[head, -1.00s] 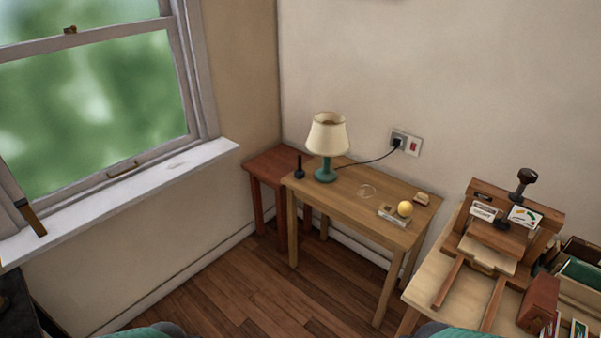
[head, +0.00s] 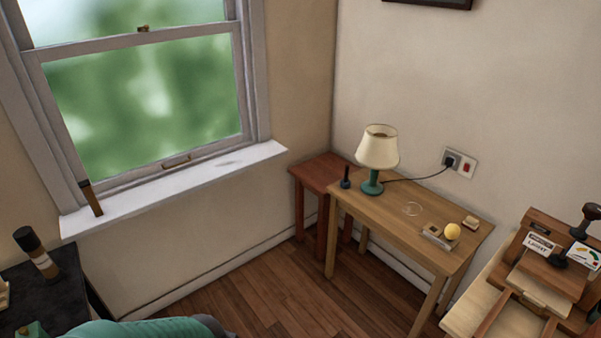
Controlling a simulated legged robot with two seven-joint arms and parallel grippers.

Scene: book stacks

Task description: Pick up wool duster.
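I cannot make out a wool duster for certain. A slim brown stick with a dark top (head: 92,198) leans upright at the left end of the windowsill. A dark-topped, brown object with a pale band (head: 36,252) stands tilted on the black surface at the lower left; I cannot tell what either is. A teal part of my own body shows at the bottom left. Neither of my grippers is in view.
A wooden table (head: 385,208) with a cream lamp (head: 377,150) stands in the corner beside a reddish side table (head: 318,174). A wooden press-like device (head: 545,275) is at right. The black surface (head: 60,298) is at lower left. Wooden floor (head: 270,300) between is clear.

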